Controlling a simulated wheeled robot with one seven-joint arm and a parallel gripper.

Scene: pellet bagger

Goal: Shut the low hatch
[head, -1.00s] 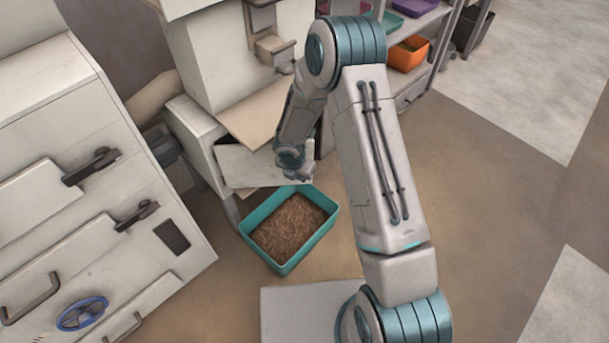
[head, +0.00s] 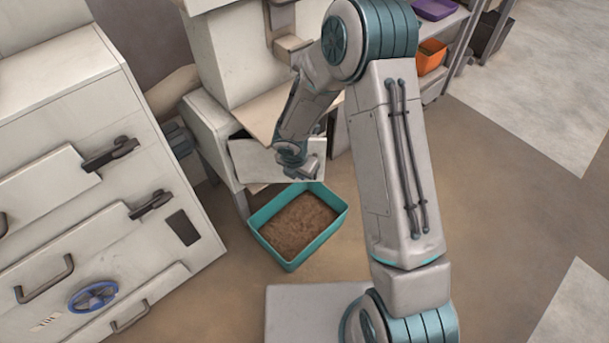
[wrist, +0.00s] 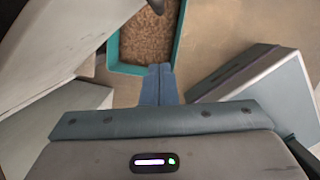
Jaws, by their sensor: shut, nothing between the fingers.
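The low hatch (head: 262,160) is a pale worn panel low on the front of the white machine, above the teal bin. A dark gap shows along its upper left edge, so it does not look flush. My gripper (head: 310,172) is at the hatch's right part, fingers together and empty; I cannot tell whether it touches the panel. In the wrist view the shut fingers (wrist: 159,85) point towards the bin, and a pale panel (wrist: 55,45), likely the hatch, slants at upper left. My forearm hides part of the machine front.
The teal bin (head: 331,228) with brown pellets stands on the floor just below the hatch. A tan sloping panel (head: 275,112) juts out above it. A white cabinet (head: 95,150) with handles and a blue wheel (head: 93,296) stands left. Shelves (head: 462,30) are behind; floor at right is clear.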

